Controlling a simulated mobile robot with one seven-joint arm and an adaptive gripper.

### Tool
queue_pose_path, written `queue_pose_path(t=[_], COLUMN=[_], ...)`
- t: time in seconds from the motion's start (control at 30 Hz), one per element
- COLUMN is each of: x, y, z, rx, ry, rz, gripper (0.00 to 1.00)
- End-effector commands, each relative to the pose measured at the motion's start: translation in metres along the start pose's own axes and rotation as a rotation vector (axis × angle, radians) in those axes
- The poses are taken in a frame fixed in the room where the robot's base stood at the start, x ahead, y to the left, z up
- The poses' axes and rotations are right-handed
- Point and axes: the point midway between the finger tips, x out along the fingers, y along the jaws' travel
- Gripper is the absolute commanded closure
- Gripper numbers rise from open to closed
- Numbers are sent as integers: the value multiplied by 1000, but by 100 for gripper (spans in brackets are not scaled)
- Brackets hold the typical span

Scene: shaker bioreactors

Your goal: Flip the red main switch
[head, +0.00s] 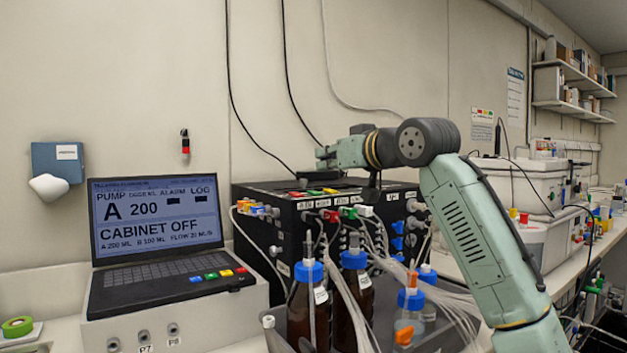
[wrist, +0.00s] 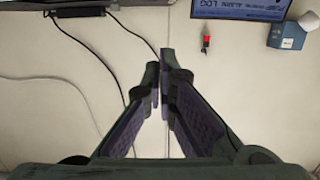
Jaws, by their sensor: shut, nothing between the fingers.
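The red main switch (head: 185,143) is a small red and black piece on the bare wall, above and behind the laptop screen. It also shows in the wrist view (wrist: 206,43), upper right of the fingertips. My gripper (wrist: 163,62) is shut and empty, and its dark fingers point toward the wall. It is apart from the switch. In the head view my gripper (head: 322,158) is over the black cabinet, to the right of the switch; its fingertips are hard to make out there.
A laptop (head: 155,218) reading "CABINET OFF" stands below the switch. A blue box (head: 57,162) is on the wall at left. The black cabinet (head: 268,235), with tubes and bottles (head: 308,300) in front, stands under my arm. Cables (head: 240,110) hang on the wall between gripper and switch.

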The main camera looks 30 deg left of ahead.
Motion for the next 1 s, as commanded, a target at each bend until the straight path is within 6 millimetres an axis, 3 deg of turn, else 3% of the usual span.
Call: queue_pose_path(t=[0.53,0.67,1.0], x=[7,26,98], y=[0,-1,-1], z=[-2,-3,-4], rx=[0,-1,1], ry=[-1,-2,-2], rz=[-1,-1,0], gripper=[100,100,100])
